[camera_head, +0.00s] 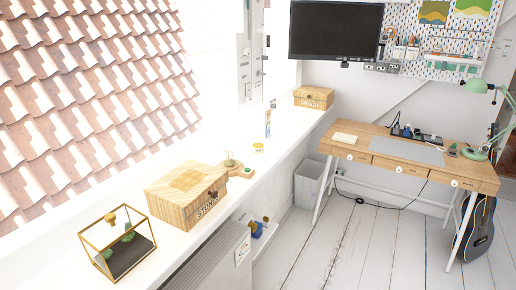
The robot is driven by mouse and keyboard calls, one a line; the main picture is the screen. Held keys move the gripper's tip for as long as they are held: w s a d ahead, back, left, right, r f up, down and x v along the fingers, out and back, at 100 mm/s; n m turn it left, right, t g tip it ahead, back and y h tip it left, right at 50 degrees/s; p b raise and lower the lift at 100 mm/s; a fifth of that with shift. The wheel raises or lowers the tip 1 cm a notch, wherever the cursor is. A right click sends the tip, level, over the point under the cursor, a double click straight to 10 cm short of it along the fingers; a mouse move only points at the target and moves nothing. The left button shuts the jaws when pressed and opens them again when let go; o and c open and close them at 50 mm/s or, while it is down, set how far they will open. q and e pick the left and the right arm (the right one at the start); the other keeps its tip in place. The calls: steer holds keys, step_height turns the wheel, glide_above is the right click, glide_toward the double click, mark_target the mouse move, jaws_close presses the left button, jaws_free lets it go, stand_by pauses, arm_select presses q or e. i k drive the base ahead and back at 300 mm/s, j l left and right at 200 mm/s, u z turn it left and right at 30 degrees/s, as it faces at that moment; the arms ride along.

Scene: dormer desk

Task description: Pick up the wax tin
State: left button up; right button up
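A small, low round tin with a yellow and white look (258,148) sits on the white window ledge (236,208); it may be the wax tin, but it is too small to read a label. Neither of my grippers shows in the head view.
A wooden box (180,192) and a glass case with brass edges (118,243) stand on the near ledge. Another wooden box (313,97) is farther along. A wooden desk (398,150), a grey bin (308,183) and a guitar (478,230) are right.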

mark_target(258, 147)
steer(key=i+l+z, duration=0.15)
steer(key=l, duration=0.2)
steer(key=i+l+z, duration=0.15)
steer(key=l, duration=0.2)
steer(key=i+l, duration=0.7)
steer(key=i, duration=0.2)
